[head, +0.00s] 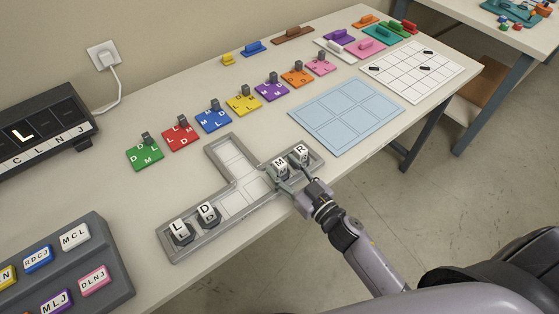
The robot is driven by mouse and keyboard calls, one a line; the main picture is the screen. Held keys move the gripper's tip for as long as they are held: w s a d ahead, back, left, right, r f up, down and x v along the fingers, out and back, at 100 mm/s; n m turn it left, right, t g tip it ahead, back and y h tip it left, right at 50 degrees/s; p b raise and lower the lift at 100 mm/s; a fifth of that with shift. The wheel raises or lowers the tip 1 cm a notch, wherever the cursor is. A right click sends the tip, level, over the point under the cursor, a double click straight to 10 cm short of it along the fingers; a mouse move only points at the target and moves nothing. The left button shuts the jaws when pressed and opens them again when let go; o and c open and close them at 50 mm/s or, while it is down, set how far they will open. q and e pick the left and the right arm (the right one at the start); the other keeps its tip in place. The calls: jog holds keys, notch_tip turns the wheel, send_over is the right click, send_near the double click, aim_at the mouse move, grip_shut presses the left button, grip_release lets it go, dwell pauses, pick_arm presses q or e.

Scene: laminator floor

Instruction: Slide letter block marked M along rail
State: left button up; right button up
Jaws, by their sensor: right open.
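The grey T-shaped rail (216,142) lies on the table with pale square cells in its channel. The letter block marked M (280,168) sits in the rail's right part, beside the letter block marked R (299,155). The blocks marked L (181,231) and D (208,213) sit close together toward the rail's left end. My right gripper (290,186) is open at the front edge of the rail, just below M and R. Whether its fingers touch M cannot be told. My left gripper is not in view.
A row of coloured letter tiles, with the green tile (144,156) at its left, lies behind the rail. A light blue grid mat (346,116) is to the right. A dark display (35,125) and a grey button panel (115,285) stand at left. Several cells between D and M are empty.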

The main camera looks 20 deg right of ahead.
jog(key=shift+x, duration=1.1)
jog(key=shift+c, duration=0.3)
grip_shut()
